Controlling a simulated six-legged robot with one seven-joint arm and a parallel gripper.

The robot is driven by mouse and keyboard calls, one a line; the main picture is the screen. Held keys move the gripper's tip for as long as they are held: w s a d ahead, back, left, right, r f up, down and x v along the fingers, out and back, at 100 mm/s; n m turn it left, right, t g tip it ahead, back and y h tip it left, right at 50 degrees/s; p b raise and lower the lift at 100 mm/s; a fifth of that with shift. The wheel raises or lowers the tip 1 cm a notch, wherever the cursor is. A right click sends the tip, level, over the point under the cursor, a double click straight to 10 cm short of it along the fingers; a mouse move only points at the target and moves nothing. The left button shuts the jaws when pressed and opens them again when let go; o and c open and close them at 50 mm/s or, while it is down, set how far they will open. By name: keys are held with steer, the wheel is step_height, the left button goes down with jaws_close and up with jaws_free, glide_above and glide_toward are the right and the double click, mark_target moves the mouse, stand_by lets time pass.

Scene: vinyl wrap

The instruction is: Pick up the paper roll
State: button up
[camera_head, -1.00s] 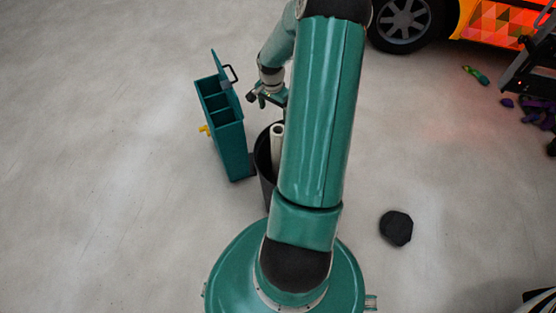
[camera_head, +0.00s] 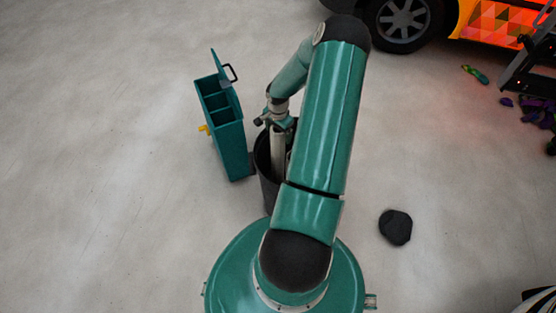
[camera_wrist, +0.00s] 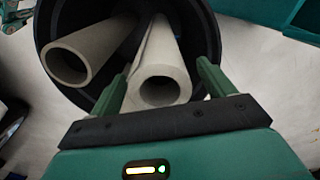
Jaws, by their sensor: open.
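In the wrist view, a white paper roll (camera_wrist: 160,77) stands tilted in a dark round bin (camera_wrist: 208,30), its hollow end toward the camera. My gripper (camera_wrist: 166,80) is open, with one green finger on each side of this roll's end. A second, greyer hollow roll (camera_wrist: 82,52) leans in the bin to the left, outside the fingers. In the head view, my gripper (camera_head: 276,122) is over the bin (camera_head: 268,178), at the top of a pale roll (camera_head: 277,152). My arm hides part of the bin.
A teal compartment box (camera_head: 233,150) with a raised lid stands just left of the bin. A black lump (camera_head: 396,227) lies on the floor to the right. An orange vehicle (camera_head: 500,22) is at the back right. The floor at left is clear.

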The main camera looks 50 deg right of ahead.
steer(key=shift+a+f, duration=0.1)
steer(key=shift+f, duration=1.45)
steer(key=c, duration=1.6)
steer(key=shift+o, duration=0.2)
steer(key=shift+r, duration=0.1)
